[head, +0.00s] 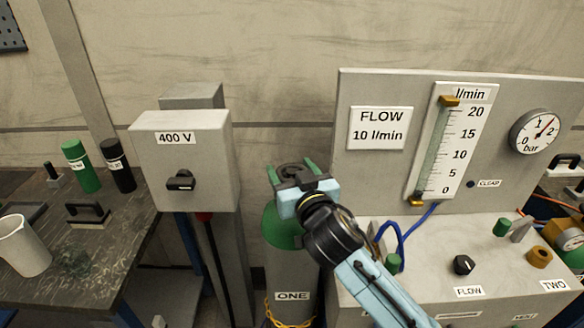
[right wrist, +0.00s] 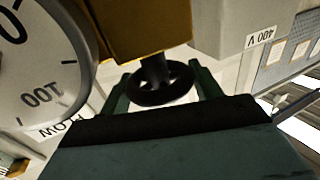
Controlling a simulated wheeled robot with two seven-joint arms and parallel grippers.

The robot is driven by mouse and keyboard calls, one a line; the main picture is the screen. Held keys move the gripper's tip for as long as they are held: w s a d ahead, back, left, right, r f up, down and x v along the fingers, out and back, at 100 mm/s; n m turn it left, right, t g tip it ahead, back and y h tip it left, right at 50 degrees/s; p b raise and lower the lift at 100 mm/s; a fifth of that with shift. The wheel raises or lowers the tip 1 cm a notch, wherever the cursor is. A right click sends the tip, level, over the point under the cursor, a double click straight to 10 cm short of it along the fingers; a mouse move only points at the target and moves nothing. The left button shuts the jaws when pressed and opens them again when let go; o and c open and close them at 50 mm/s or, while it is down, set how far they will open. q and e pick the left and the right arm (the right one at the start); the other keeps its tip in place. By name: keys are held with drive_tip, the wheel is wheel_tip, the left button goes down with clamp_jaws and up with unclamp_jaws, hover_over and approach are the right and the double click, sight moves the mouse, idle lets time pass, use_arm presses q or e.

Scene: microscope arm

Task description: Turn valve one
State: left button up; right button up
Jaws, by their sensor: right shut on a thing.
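The gas cylinder labelled ONE (head: 283,230) stands upright in the middle of the head view, with a green shoulder and a grey body. Its dark round valve handwheel (head: 291,168) is at the top. In the right wrist view the handwheel (right wrist: 150,97) shows as a black ring with a stem between my green fingers. My right gripper (head: 294,178) is shut on the handwheel, one finger at each side. The gripper's body hides part of the valve below. My left gripper is not in view.
A grey 400 V switch box (head: 182,150) stands left of the cylinder. A flow panel (head: 400,172) with a flow tube and a bar gauge (head: 535,132) stands to the right, above a bench with a FLOW knob (head: 463,265). A dark table (head: 75,290) is at left.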

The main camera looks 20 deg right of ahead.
drive_tip(key=n+g+y+p, duration=0.1)
drive_tip(key=n+y+p, duration=0.2)
drive_tip(key=y+p, duration=0.1)
drive_tip(key=shift+r+y, duration=0.2)
drive_tip(key=shift+y, duration=0.2)
drive_tip(key=shift+f+n+g+y+p, duration=0.15)
drive_tip(key=shift+n+g+y+p, duration=0.4)
drive_tip(key=shift+n+y, duration=0.5)
drive_tip(key=o, duration=1)
drive_tip(key=b+v, duration=0.1)
drive_tip(key=v, duration=1.2)
drive_tip(key=shift+d, duration=0.15)
drive_tip(key=shift+s+f, duration=0.15)
